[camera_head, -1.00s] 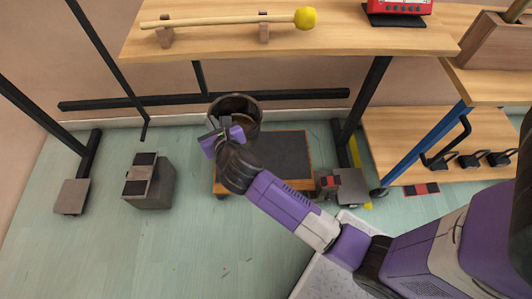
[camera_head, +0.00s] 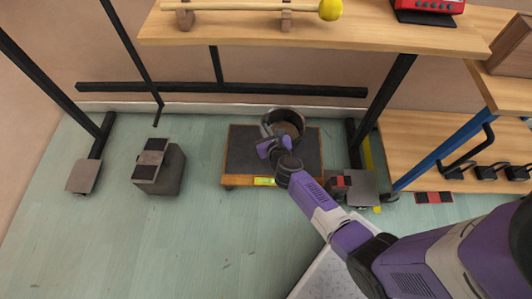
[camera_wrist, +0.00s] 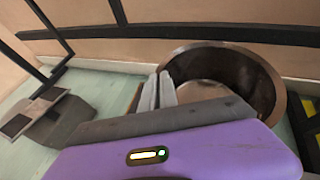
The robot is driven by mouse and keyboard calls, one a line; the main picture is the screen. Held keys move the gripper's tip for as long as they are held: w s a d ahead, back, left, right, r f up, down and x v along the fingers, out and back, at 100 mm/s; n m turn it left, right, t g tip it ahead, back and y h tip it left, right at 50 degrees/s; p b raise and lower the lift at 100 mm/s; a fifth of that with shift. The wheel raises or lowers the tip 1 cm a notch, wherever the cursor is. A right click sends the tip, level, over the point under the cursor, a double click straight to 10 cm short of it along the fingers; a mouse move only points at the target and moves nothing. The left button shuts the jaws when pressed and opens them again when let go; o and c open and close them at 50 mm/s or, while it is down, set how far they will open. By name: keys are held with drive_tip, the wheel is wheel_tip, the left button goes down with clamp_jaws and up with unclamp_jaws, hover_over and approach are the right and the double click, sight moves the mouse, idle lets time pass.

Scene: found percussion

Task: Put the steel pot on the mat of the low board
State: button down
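The steel pot (camera_head: 287,118) is a dark, round, open vessel, upright or nearly so. In the head view it lies over the back right part of the black mat (camera_head: 243,150) on the low wooden board (camera_head: 238,181). I cannot tell whether its base touches the mat. My gripper (camera_head: 267,133) is at the pot's left front side. In the wrist view the two fingers (camera_wrist: 158,92) are close together at the wall of the pot (camera_wrist: 235,75), pinching its rim. The pot and my gripper hide part of the mat.
A grey block (camera_head: 160,172) stands on the floor left of the board. A wooden shelf (camera_head: 370,30) with a yellow-headed mallet (camera_head: 328,9) overhangs behind. A black shelf leg (camera_head: 385,95) stands right of the board.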

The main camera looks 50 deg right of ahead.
wheel_tip(320, 180, down, 15)
drive_tip(key=b, duration=1.2)
drive_tip(key=shift+r+b, duration=0.2)
drive_tip(key=shift+b, duration=0.2)
drive_tip(key=shift+w+f, duration=0.1)
drive_tip(key=c, duration=1.6)
unclamp_jaws()
drive_tip(key=shift+f, duration=0.1)
drive_tip(key=p+v, duration=0.4)
drive_tip(key=v, duration=0.8)
